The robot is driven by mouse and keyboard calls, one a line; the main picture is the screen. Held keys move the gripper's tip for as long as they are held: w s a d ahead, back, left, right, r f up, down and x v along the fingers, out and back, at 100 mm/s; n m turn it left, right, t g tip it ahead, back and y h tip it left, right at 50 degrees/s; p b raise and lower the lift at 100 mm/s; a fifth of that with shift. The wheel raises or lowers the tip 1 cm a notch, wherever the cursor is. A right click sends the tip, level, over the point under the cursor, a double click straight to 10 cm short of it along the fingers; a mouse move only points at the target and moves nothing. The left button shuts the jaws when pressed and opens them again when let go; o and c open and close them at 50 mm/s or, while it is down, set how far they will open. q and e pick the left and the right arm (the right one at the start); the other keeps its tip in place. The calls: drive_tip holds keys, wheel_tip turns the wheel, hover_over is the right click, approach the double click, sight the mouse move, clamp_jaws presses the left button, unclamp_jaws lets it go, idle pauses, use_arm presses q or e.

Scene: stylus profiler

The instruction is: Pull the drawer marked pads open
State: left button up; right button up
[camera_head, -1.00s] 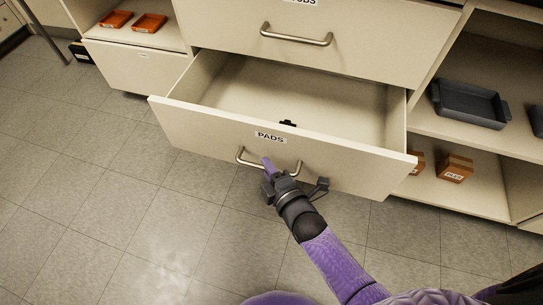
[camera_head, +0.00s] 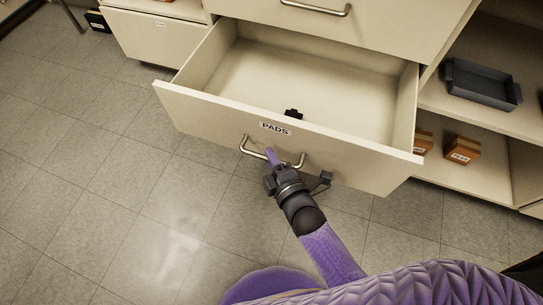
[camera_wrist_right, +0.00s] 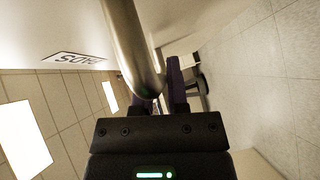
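The drawer marked PADS (camera_head: 200,118) stands well out of its cabinet in the head view, with its inside showing. A small black object (camera_head: 293,114) shows just behind its front panel. The drawer's metal bar handle (camera_head: 252,152) is on the front, below the label. My left gripper is not in view.
A closed drawer with a bar handle (camera_head: 315,8) is above. On the right, open shelves hold a dark grey tray (camera_head: 482,85) and small orange-brown boxes (camera_head: 462,150). The tiled floor (camera_head: 130,200) in front and to the left is clear.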

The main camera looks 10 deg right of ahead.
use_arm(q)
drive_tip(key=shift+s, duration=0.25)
use_arm(e)
drive_tip(key=o, duration=0.4)
use_arm(q)
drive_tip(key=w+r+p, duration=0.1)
drive_tip(key=p, duration=0.1)
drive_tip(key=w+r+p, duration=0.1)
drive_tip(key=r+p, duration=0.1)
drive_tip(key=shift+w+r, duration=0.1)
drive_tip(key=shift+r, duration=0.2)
use_arm(e)
drive_tip(key=v, duration=1)
